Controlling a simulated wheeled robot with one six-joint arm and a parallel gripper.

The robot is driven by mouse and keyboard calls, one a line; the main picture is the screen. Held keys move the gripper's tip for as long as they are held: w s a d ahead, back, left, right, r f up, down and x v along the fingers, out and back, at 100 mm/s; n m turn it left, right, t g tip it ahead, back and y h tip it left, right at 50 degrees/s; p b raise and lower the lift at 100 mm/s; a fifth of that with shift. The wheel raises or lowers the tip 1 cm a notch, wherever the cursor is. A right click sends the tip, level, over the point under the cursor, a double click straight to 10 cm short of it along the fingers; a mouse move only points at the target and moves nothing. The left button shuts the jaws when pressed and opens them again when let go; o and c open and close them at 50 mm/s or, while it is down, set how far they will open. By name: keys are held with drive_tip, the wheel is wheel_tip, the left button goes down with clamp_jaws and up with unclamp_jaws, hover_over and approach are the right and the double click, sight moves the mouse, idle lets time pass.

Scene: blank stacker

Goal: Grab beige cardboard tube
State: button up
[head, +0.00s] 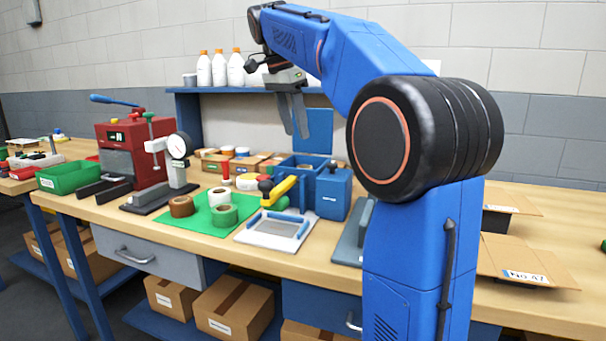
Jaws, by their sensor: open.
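A short beige ring-shaped roll (219,196), which looks like the beige cardboard tube, sits on a green mat (208,227) on the workbench. A brown roll (181,206) is to its left, and a green roll (224,215) stands in front of it, covering part of its lower side. My gripper (296,133) hangs high above the bench, up and to the right of the rolls. Its grey fingers point down and are apart, with nothing visible between them.
A dial gauge stand (179,147) and red machine (121,147) stand left of the mat.

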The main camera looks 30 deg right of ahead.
sight(305, 167)
drive_tip(key=x, duration=1.2)
drive_tip(key=shift+w+d+f, duration=0.1)
drive_tip(key=shift+w+f, duration=0.05)
drive_tip(key=shift+f, duration=0.25)
drive_tip(key=shift+c, duration=0.2)
drive_tip(key=c, duration=0.7)
